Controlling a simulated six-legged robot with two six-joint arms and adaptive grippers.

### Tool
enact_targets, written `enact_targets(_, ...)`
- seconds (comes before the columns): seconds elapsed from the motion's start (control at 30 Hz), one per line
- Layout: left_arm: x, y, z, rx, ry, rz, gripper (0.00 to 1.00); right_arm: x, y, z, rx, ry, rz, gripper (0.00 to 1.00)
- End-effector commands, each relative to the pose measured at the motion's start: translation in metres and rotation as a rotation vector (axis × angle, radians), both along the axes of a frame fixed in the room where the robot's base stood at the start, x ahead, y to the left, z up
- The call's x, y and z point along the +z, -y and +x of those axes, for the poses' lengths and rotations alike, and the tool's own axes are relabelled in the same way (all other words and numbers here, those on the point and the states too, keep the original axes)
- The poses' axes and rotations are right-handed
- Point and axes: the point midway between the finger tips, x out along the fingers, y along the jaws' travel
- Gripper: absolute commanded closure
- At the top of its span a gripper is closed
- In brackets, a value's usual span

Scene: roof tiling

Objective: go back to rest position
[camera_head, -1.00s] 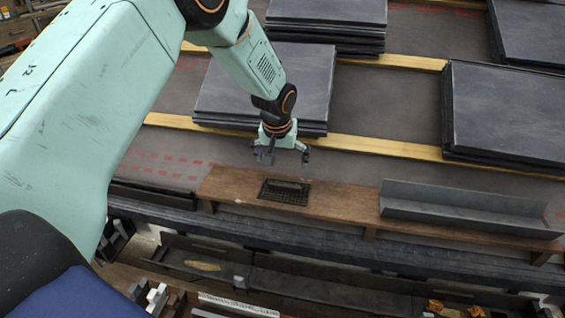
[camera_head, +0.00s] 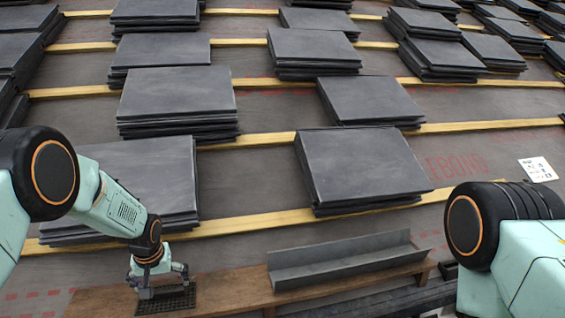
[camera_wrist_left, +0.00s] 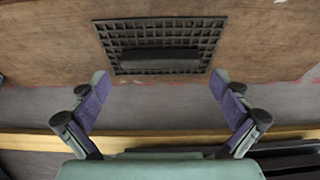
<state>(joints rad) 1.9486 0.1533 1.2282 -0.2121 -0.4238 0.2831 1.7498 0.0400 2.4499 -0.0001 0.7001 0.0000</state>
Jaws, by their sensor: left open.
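My left gripper (camera_head: 165,287) hangs at the lower left of the head view, above the wooden plank bench. In the left wrist view its two purple-padded fingers (camera_wrist_left: 160,98) stand wide apart with nothing between them. Beyond the fingertips lies a black grid mat (camera_wrist_left: 207,43) with a dark block (camera_wrist_left: 160,61) on it. The mat also shows under the gripper in the head view (camera_head: 182,300). My right arm comes in at the lower right of the head view, but its gripper is out of the picture.
A grey metal trough (camera_head: 345,262) sits on the wooden bench (camera_head: 235,291), right of the left gripper. Stacks of dark slates (camera_head: 360,165) lie on the roof between yellow battens (camera_head: 250,224). A white printed sheet (camera_head: 538,169) lies at right.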

Motion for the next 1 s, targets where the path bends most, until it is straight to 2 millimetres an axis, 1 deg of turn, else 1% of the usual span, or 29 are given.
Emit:
enact_targets(0.03,-0.013,-0.001,0.002,0.000,-0.001,0.001,0.00,-0.007,0.000,0.000,0.000,0.000,0.000,0.60)
enact_targets(0.17,-0.031,-0.002,0.008,0.000,-0.001,0.001,0.00,-0.015,0.000,0.000,0.000,0.000,0.000,0.60)
enact_targets(0.2,-0.030,-0.002,0.008,0.000,0.000,0.000,0.00,-0.014,0.000,0.000,0.000,0.000,0.000,0.60)
enact_targets(0.23,-0.021,-0.002,0.008,0.000,0.002,0.000,0.00,-0.009,0.000,0.000,0.000,-0.001,0.000,0.60)
enact_targets(0.3,-0.012,-0.002,0.008,0.000,0.002,0.000,0.00,-0.005,0.000,0.000,0.000,0.000,0.000,0.60)
enact_targets(0.4,-0.005,-0.002,0.008,0.001,0.001,0.000,0.00,-0.002,0.000,0.000,0.000,0.001,0.000,0.60)
enact_targets(0.5,-0.003,-0.002,0.008,0.001,0.000,0.000,0.00,-0.001,0.000,0.000,0.000,0.000,0.000,0.60)
enact_targets(0.87,-0.005,-0.002,0.007,0.001,-0.001,-0.001,0.00,-0.003,0.000,0.000,0.000,0.000,0.000,0.60)
enact_targets(1.0,-0.017,-0.002,0.007,0.000,-0.002,0.000,0.00,-0.009,0.000,0.000,0.000,0.000,0.000,0.60)
